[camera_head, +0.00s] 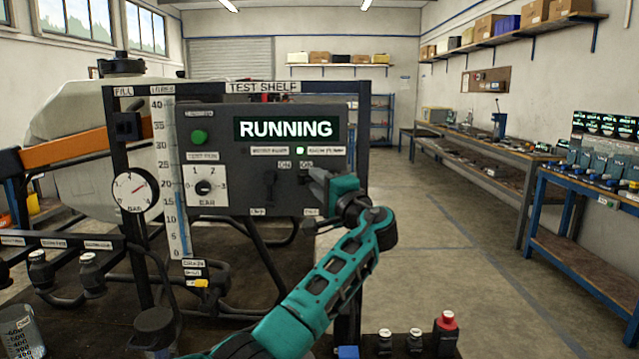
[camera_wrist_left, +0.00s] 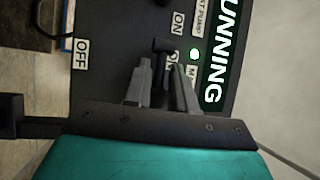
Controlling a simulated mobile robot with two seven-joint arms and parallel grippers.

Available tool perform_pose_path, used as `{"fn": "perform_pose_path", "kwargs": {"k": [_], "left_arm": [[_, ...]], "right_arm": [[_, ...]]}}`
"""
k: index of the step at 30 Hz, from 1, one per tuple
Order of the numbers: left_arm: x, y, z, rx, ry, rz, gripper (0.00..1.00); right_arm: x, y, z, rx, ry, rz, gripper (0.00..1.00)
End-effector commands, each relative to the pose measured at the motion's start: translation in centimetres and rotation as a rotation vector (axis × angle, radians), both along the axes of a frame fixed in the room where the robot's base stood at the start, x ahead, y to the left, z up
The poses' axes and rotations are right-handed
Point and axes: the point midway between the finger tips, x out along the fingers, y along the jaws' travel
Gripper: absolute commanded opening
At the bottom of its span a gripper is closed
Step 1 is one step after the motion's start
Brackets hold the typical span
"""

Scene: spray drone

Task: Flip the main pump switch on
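The dark control panel (camera_head: 225,165) has a lit display (camera_head: 284,129) reading RUNNING. Below it, a green light (camera_head: 299,151) is lit above the right-hand switch; the light also shows in the left wrist view (camera_wrist_left: 195,54). My left gripper (camera_head: 312,190) is at that switch and hides most of it in the head view. In the left wrist view, the black switch lever (camera_wrist_left: 161,46) is near the ON label, away from the OFF label (camera_wrist_left: 82,53). The gripper's fingers (camera_wrist_left: 160,70) stand apart around the lever; firm contact is unclear. My right gripper is out of view.
A second switch (camera_head: 269,187) is close on the left of my left gripper. A round knob (camera_head: 204,187), a green button (camera_head: 198,137) and a pressure gauge (camera_head: 135,190) are farther left. The aisle at right is clear.

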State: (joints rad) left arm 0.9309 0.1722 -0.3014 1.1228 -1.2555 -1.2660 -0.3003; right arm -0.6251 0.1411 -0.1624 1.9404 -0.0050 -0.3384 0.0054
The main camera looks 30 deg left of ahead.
Motion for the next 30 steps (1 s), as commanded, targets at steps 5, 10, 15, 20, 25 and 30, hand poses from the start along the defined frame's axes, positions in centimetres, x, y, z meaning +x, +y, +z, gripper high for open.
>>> {"fn": "perform_pose_path", "kwargs": {"k": [5,10,15,20,25,30], "left_arm": [[0.0,-0.1,0.0,-0.002,-0.001,-0.001,0.37],[0.0,-0.1,0.0,-0.002,-0.002,-0.002,0.37],[-0.4,-1.1,-0.3,-0.003,-0.001,-0.003,0.37],[-1.8,-3.8,-0.9,-0.004,-0.002,-0.005,0.37],[-3.5,-7.2,-1.6,-0.005,-0.001,-0.005,0.37],[-4.9,-9.8,-2.0,-0.004,-0.001,-0.004,0.37]], "right_arm": [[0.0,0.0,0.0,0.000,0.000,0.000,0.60],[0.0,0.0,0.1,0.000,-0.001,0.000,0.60],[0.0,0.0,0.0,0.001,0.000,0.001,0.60],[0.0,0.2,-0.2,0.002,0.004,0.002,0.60],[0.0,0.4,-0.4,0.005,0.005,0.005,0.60],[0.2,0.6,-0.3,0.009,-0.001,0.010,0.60]]}}
